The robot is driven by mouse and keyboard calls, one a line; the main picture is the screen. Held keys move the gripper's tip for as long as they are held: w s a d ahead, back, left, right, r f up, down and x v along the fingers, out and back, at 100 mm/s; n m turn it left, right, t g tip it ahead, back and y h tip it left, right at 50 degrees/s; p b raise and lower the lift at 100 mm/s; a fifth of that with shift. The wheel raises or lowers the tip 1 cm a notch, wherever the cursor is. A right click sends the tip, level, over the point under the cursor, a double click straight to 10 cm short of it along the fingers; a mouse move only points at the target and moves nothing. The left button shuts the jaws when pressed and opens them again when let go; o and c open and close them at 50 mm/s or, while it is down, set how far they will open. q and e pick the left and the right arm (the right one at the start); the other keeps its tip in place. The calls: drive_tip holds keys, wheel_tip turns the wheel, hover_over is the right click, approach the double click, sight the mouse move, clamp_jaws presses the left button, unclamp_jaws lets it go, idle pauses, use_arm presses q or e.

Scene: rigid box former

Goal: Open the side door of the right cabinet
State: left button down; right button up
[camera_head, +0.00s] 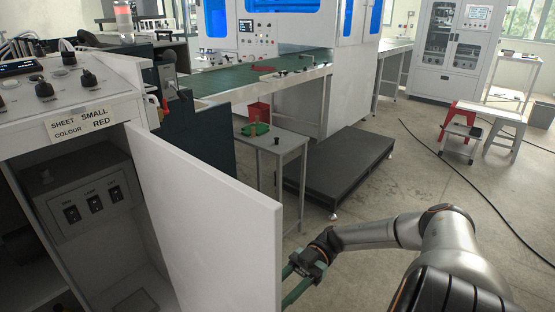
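The cabinet (60,152) at the left carries a label reading "SHEET SMALL COLOUR RED". Its white side door (212,215) stands swung wide open, and the inside shows. Inside is a grey switch panel (88,200) with several black switches. My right gripper (288,283) is at the free edge of the door, low in the picture. Its two green fingers look spread apart, with their tips partly hidden behind the door. I cannot tell whether they touch the door. I see nothing held in it. My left gripper is not in view.
A small grey table (272,140) with a green item stands beyond the door. A dark low platform (335,165) lies behind it. A black cable crosses the open floor at the right.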

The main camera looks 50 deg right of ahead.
use_arm(q)
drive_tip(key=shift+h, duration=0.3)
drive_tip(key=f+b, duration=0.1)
drive_tip(key=b, duration=0.1)
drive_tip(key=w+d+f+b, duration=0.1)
drive_tip(key=b, duration=0.1)
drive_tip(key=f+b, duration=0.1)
drive_tip(key=b, duration=0.1)
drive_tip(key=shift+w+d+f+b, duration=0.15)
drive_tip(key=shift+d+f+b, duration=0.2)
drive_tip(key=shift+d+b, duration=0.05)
use_arm(e)
drive_tip(key=d, duration=0.8)
drive_tip(key=s+d, duration=0.1)
drive_tip(key=d, duration=0.3)
drive_tip(key=shift+d, duration=0.25)
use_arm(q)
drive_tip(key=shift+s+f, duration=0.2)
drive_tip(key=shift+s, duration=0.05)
use_arm(e)
drive_tip(key=shift+s, duration=0.1)
